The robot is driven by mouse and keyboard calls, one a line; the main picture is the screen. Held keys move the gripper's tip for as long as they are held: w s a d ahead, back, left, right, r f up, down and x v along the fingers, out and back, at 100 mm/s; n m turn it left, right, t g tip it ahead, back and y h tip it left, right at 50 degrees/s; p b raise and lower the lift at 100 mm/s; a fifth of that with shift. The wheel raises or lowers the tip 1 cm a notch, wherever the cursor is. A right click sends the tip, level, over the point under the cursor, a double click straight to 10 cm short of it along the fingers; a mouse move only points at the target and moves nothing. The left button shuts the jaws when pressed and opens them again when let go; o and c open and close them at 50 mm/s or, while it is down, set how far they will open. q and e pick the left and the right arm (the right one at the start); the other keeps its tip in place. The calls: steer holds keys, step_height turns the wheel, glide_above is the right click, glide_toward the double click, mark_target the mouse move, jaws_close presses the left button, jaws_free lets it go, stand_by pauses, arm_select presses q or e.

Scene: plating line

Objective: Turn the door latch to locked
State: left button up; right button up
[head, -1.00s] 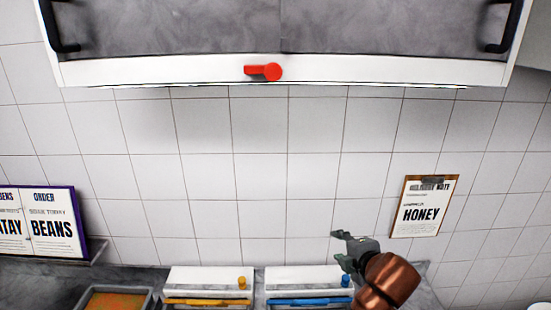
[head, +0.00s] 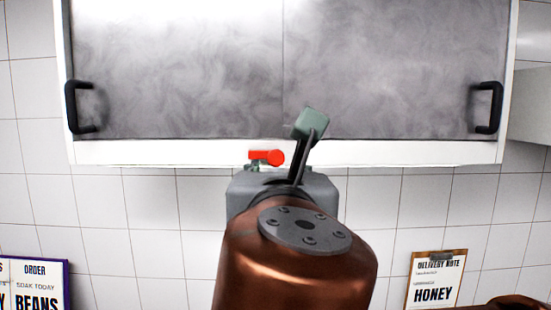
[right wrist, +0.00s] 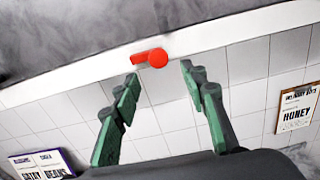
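The red door latch (head: 267,157) sits on the white lower rail of the wall cabinet, its lever pointing left and about level. It also shows in the right wrist view (right wrist: 150,57), just beyond the fingertips. My right gripper (head: 282,140) is raised in front of the cabinet, close to the latch. In the right wrist view its two green fingers (right wrist: 158,70) are spread apart with nothing between them, and the latch appears ahead of the gap. I cannot tell any contact. My left gripper is not in view.
The grey cabinet doors (head: 180,70) have black handles at the left (head: 74,107) and right (head: 488,107). Below is a white tiled wall. An order sign (head: 36,285) is at lower left and a honey delivery note (head: 434,280) at lower right.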

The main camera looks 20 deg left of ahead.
mark_target(276, 157)
steer(key=p+x, duration=0.1)
steer(key=x, duration=0.1)
steer(key=p+x, duration=0.1)
steer(key=x, duration=0.2)
steer(key=r+p+x, duration=0.1)
steer(key=x, duration=0.1)
steer(key=shift+w+a, duration=0.1)
steer(key=shift+w, duration=0.05)
jaws_close()
stand_by(0.4)
